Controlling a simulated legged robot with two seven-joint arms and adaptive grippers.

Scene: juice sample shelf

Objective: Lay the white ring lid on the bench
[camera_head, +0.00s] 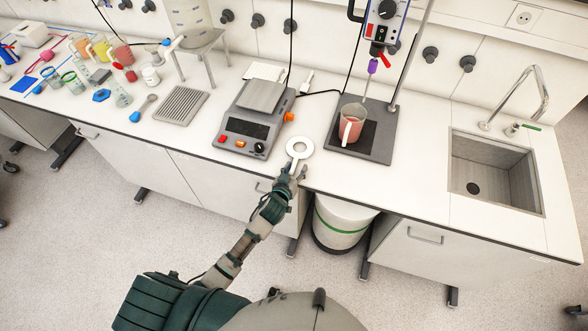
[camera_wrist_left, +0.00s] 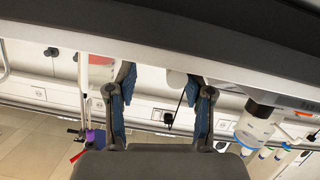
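The white ring lid (camera_head: 300,147) appears flat at the bench's front edge, with its short tab pointing toward my left gripper. I cannot tell for certain whether it rests fully on the bench (camera_head: 325,178). My left gripper (camera_head: 293,167) is just in front of the lid, at the bench edge. In the left wrist view, the fingers of my left gripper (camera_wrist_left: 160,78) stand wide apart, with no clear grip on anything. The ring is not clearly recognisable in that view. My right gripper is not in view.
A balance (camera_head: 250,120) stands left of the lid. A stirrer plate (camera_head: 375,150) with a beaker of red juice (camera_head: 352,122) is to the right, and a sink (camera_head: 495,170) is farther right. A white bin (camera_head: 340,222) stands under the bench. Sample beakers crowd the far left.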

